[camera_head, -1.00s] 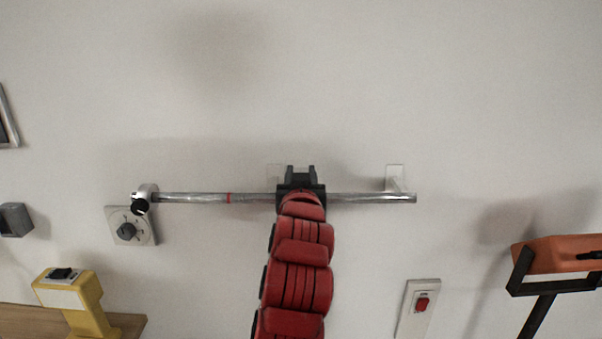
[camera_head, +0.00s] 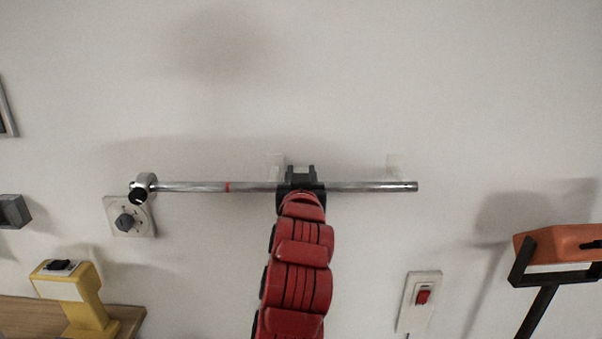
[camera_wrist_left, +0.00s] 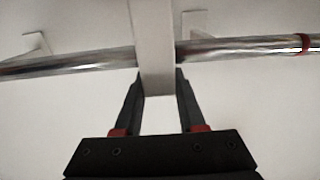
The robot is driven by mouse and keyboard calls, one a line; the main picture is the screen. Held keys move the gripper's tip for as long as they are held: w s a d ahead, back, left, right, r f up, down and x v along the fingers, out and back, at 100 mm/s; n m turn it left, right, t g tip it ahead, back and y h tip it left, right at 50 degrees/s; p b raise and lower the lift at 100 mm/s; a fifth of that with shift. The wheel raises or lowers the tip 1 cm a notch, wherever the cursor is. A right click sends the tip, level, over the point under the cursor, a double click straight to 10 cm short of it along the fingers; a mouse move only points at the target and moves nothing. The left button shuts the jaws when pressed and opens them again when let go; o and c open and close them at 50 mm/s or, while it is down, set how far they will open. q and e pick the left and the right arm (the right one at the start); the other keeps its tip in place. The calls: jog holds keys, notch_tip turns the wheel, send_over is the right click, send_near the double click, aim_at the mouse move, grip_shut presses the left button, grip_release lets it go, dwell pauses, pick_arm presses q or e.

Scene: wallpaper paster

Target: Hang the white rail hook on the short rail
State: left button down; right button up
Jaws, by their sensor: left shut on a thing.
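The short rail (camera_head: 370,187) is a shiny metal bar running level across the wall in the head view, with a red band left of centre. It also shows in the left wrist view (camera_wrist_left: 230,50). My left gripper (camera_head: 300,172) is in front of the rail's middle. In the left wrist view, its two dark fingers (camera_wrist_left: 161,90) are shut on a white upright strip, the white rail hook (camera_wrist_left: 153,50). The strip crosses in front of the rail and hides part of it. Whether it touches the rail, I cannot tell. In the head view the gripper hides the hook. My right gripper is not in view.
Pale wall brackets (camera_head: 394,165) sit behind the rail. A ring with a black knob (camera_head: 139,195) is at its left end, near a dial plate (camera_head: 117,208). A yellow device (camera_head: 88,303), a red switch plate (camera_head: 410,316) and an orange block (camera_head: 565,242) stand lower. The wall above is clear.

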pick_arm(q)
jog(key=shift+f+b, duration=0.35)
jog(key=shift+f, duration=0.25)
jog(key=shift+c, duration=2.1)
grip_release()
jog(key=s+b, duration=0.9)
jog(key=s, duration=0.8)
jog(key=shift+s, duration=0.2)
jog(key=shift+r, duration=0.1)
